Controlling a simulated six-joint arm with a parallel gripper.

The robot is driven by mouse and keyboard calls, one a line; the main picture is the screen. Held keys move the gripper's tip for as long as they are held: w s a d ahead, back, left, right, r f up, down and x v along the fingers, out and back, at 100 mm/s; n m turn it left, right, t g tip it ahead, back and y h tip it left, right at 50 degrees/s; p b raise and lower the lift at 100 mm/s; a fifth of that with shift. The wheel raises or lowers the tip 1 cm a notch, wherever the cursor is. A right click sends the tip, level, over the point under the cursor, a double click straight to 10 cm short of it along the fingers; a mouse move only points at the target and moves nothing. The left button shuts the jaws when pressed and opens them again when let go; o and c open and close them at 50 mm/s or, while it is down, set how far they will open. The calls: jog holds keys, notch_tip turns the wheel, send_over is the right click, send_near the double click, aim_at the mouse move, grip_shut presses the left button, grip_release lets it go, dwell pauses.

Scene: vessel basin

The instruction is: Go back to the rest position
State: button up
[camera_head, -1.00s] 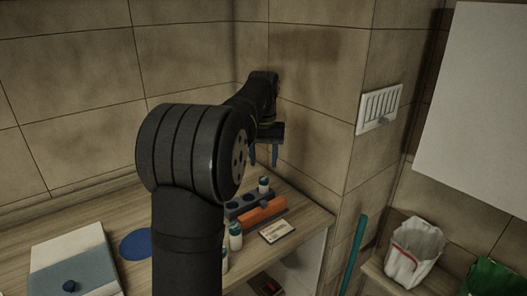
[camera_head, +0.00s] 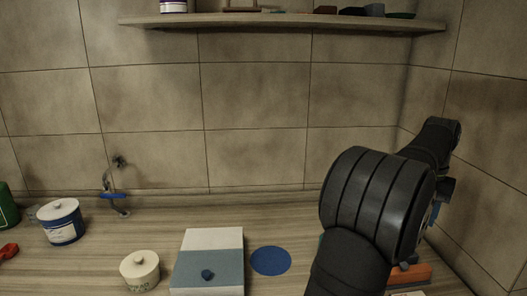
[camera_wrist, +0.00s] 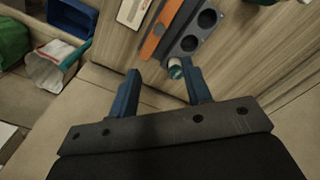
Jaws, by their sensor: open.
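My gripper (camera_wrist: 163,90) shows in the wrist view with its two blue fingers spread apart and nothing held between them. Below it is a grey rack (camera_wrist: 192,38) with round holes. A small white vial with a teal cap (camera_wrist: 175,68) stands near the rack's end, beyond the fingertips and partly beside the right finger. In the head view my arm stands at the right, near the wall corner, and hides most of the rack. The fingers are mostly hidden there.
An orange block (camera_wrist: 158,32) lies along the rack. The counter also holds a blue disc (camera_head: 271,261), a grey-and-white box (camera_head: 207,240), a cream lidded pot (camera_head: 140,270) and a blue-white pot (camera_head: 61,222). A shelf (camera_head: 280,22) runs above. A white bag (camera_wrist: 48,66) is at the wrist view's left.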

notch_tip(320, 180, down, 16)
jog(key=shift+f, duration=0.25)
jog(key=shift+w, duration=0.15)
dwell(0.3)
